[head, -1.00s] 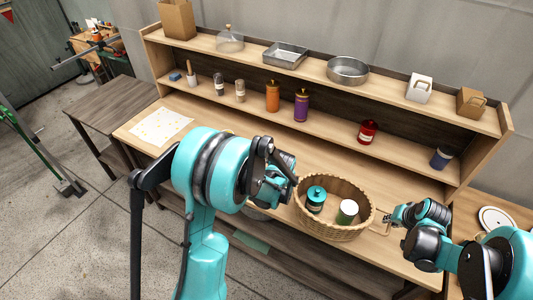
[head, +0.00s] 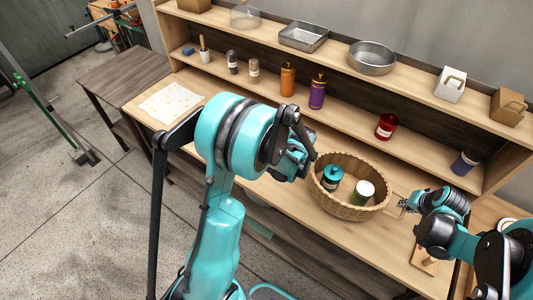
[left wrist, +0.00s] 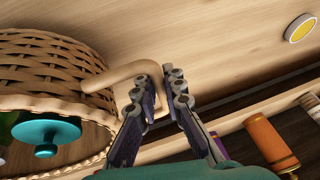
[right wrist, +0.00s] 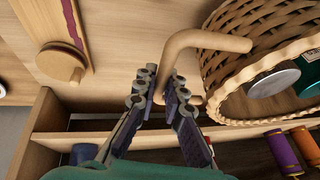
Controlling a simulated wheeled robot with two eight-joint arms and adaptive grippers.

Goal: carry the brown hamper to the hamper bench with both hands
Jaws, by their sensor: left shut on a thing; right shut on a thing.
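The brown hamper (head: 350,212) is a round, open wicker basket with a loop handle at each side. A teal-lidded jar (head: 332,177) and a green can with a white lid (head: 362,192) stand in it. It is upright over the wooden counter; I cannot tell whether it touches it. My left gripper (left wrist: 160,105) is shut on one handle (left wrist: 120,75); in the head view my arm mostly hides it. My right gripper (head: 403,205) is shut on the other handle, which shows in the right wrist view (right wrist: 215,40). A dark wooden bench (head: 135,72) stands at the left.
Shelves behind the counter hold an orange bottle (head: 288,80), a purple bottle (head: 317,92), a red jar (head: 386,126) and a dark blue jar (head: 465,162). A spotted sheet (head: 171,101) lies on the counter's left. Open floor (head: 60,220) lies at the left.

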